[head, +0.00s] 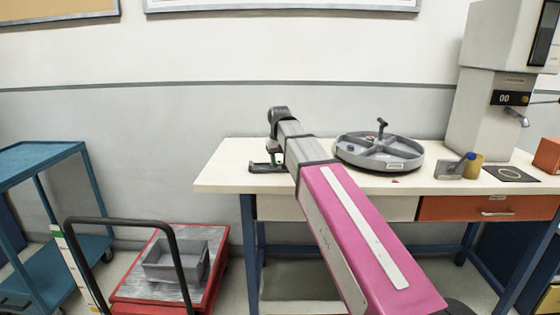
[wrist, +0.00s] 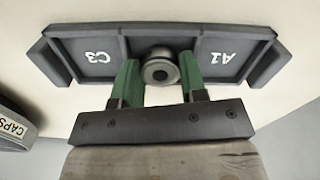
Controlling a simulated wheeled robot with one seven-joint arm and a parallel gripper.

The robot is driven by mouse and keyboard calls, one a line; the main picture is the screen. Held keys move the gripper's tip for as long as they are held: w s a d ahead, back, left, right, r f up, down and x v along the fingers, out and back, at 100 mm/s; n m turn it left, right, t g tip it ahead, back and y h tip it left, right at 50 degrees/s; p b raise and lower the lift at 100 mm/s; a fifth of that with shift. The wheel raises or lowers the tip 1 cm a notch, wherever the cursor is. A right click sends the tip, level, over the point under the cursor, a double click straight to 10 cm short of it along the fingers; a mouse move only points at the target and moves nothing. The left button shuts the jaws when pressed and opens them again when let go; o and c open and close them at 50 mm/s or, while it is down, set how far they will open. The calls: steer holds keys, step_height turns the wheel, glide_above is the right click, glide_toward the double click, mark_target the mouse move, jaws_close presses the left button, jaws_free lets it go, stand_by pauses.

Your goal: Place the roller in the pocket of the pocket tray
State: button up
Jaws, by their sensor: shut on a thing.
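The dark grey pocket tray (wrist: 225,62) lies on the pale bench top, with raised end walls and the white labels C3 and A1 at either side of its middle. In the head view the tray (head: 262,168) is near the bench's left part, partly behind my arm. The grey roller (wrist: 159,71), round and seen end-on, is between the green fingers of my gripper (wrist: 159,82), over the middle of the tray. My gripper is shut on it. The roller and fingers hide the tray's middle, so I cannot tell whether the roller touches the tray floor.
A round grey divided tray (head: 415,163) with an upright handle stands just right of my arm. Further right are a grey block (head: 449,169), a brass cylinder (head: 473,166), a dark mat (head: 510,174) and a tall machine (head: 487,120). A red cart (head: 125,292) stands left of the bench.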

mark_target(279, 162)
steer(key=shift+s+f, duration=0.1)
steer(key=shift+f, duration=0.15)
steer(key=shift+s+f, duration=0.25)
steer(key=shift+f, duration=0.35)
steer(key=o, duration=0.9)
steer(key=shift+s+d, duration=0.1)
steer(key=shift+c, duration=0.2)
steer(key=shift+o, duration=0.5)
step_height(279, 162, up, 12)
steer(key=shift+w+r, duration=0.15)
steer(key=shift+w, duration=0.3)
steer(key=shift+r, duration=0.55)
